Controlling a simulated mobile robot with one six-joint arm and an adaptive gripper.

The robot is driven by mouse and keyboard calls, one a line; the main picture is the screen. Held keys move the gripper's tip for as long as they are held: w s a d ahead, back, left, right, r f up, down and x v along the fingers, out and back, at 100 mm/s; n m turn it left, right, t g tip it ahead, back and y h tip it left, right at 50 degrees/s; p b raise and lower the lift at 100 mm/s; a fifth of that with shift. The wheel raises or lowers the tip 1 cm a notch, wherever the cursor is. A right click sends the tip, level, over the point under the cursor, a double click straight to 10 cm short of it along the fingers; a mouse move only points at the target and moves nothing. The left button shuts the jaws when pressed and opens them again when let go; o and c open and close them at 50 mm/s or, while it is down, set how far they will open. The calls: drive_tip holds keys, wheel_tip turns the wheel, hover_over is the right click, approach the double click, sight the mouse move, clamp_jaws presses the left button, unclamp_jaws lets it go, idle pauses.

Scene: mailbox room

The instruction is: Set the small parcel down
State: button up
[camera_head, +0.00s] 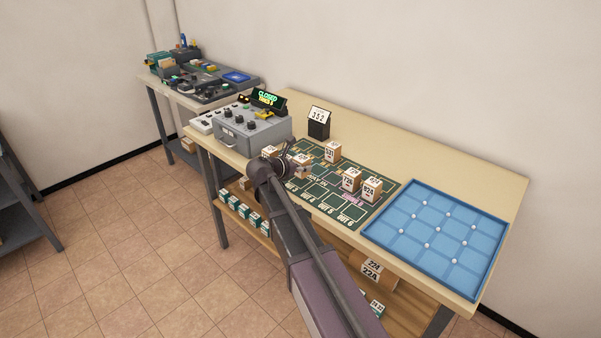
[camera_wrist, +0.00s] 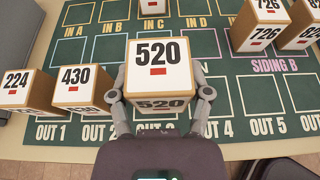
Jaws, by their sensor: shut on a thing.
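A small cube parcel marked 520 (camera_wrist: 160,66) is between the fingers of my gripper (camera_wrist: 160,92) in the wrist view. My gripper is shut on its two sides, with its white labelled top facing the camera. The parcel is over the green mat (camera_wrist: 215,75), around the OUT 3 column, between OUT 2 and OUT 4. I cannot tell whether its underside touches the mat. In the head view my arm reaches over the mat (camera_head: 318,197) and partly hides it.
Parcels 430 (camera_wrist: 84,82) and 224 (camera_wrist: 22,87) stand left of the held one. Parcels 726 (camera_wrist: 262,38) and another (camera_wrist: 304,38) stand at the right. A blue tray (camera_head: 385,238) and a grey control box (camera_head: 250,135) flank the mat. Several mat cells at OUT 4 to OUT 6 are bare.

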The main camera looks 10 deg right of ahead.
drive_tip(key=shift+w, duration=0.65)
wheel_tip(320, 180, down, 4)
drive_tip(key=b, duration=0.3)
drive_tip(key=shift+r+b, duration=0.15)
drive_tip(key=shift+b, duration=0.25)
drive_tip(key=o, duration=1.2)
